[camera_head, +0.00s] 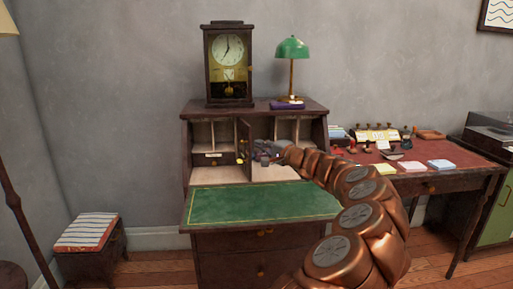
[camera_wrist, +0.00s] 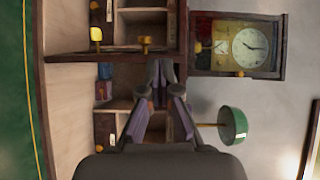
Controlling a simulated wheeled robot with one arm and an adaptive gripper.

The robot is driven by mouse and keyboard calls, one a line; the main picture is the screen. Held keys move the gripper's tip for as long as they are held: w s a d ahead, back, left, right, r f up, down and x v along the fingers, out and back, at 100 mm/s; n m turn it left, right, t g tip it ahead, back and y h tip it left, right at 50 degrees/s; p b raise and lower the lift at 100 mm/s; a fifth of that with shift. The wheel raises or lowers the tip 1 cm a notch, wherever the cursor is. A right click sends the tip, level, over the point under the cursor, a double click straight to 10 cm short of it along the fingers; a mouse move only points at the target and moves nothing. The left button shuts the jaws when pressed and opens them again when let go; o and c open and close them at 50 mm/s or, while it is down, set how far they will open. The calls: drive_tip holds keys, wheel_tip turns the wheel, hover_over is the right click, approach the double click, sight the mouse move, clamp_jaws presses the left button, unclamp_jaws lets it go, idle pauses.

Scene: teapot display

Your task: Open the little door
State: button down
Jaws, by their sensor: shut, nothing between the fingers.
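The little door (camera_head: 243,145) is a narrow dark wooden panel in the middle of the desk's upper cubbies. It stands swung outward, seen nearly edge-on, with a small brass knob (camera_head: 239,161) on its left side. In the wrist view, which is turned sideways, the door (camera_wrist: 75,57) shows as a dark strip with brass knobs above it. My gripper (camera_head: 258,153) is just right of the door, in front of the cubbies. Its fingertips (camera_wrist: 161,70) are together and empty, close to the door; I cannot tell whether they touch it.
The desk's green writing flap (camera_head: 262,204) is folded down below. A clock (camera_head: 229,62) and a green lamp (camera_head: 291,65) stand on top. To the right, a red-topped table (camera_head: 440,160) holds several small items. A striped stool (camera_head: 88,232) stands at left.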

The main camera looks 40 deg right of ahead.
drive_tip(key=s+d+f+m+h, duration=0.2)
drive_tip(key=s+d+f+h, duration=0.1)
drive_tip(key=d, duration=0.4)
drive_tip(key=w+a+b, duration=0.1)
drive_tip(key=w, duration=1)
drive_tip(key=shift+a+r, duration=0.15)
drive_tip(key=shift+a, duration=0.25)
drive_tip(key=shift+w, duration=0.1)
